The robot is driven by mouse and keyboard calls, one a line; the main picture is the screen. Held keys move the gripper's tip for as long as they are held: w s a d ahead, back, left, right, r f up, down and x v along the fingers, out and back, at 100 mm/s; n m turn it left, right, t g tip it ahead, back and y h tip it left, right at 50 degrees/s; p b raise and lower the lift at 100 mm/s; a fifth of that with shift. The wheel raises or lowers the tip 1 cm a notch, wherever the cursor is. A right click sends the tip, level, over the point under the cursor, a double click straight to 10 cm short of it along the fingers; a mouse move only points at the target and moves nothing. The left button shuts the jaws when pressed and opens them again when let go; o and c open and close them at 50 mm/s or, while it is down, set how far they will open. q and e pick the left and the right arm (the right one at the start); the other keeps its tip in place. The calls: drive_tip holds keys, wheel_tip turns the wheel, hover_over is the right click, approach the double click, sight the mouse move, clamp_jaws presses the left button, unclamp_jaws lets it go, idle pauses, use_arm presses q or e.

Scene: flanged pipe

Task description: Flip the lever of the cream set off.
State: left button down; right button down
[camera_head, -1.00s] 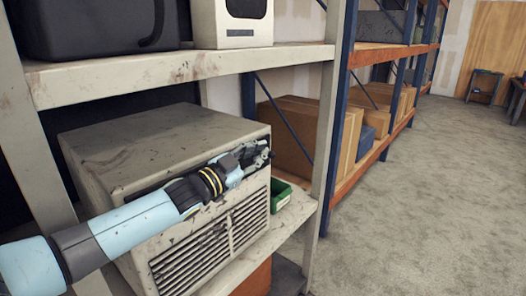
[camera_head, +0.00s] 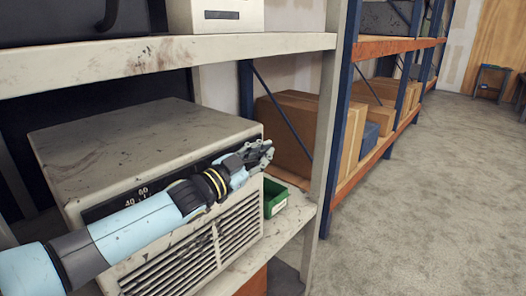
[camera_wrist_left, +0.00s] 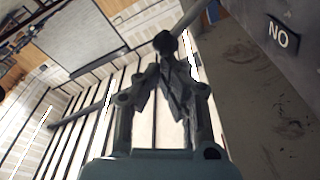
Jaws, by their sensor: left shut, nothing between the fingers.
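The cream set (camera_head: 140,140) is a scuffed box with a dark number panel and a slatted grille, standing on the cream shelf. My left gripper (camera_head: 268,150) lies across its front at the right edge; the arm covers much of the panel. In the left wrist view the gripper (camera_wrist_left: 170,68) is shut with nothing between its fingers. A dark round knob (camera_wrist_left: 165,42) shows just beyond the fingertips, apparently on the lever's grey rod; contact cannot be told. An upside-down ON label (camera_wrist_left: 283,38) is at the right. My right gripper is not in view.
A green bin (camera_head: 275,197) sits on the shelf just right of the set. The upper shelf board (camera_head: 180,62) runs above it, and a cream upright (camera_head: 328,120) stands to the right. Cardboard boxes (camera_head: 290,130) fill the rack beyond. Floor at right is clear.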

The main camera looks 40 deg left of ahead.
use_arm(q)
drive_tip(key=shift+s+d+f+m+b, duration=0.1)
drive_tip(key=shift+d+f+m+b, duration=0.3)
drive_tip(key=shift+m, duration=0.3)
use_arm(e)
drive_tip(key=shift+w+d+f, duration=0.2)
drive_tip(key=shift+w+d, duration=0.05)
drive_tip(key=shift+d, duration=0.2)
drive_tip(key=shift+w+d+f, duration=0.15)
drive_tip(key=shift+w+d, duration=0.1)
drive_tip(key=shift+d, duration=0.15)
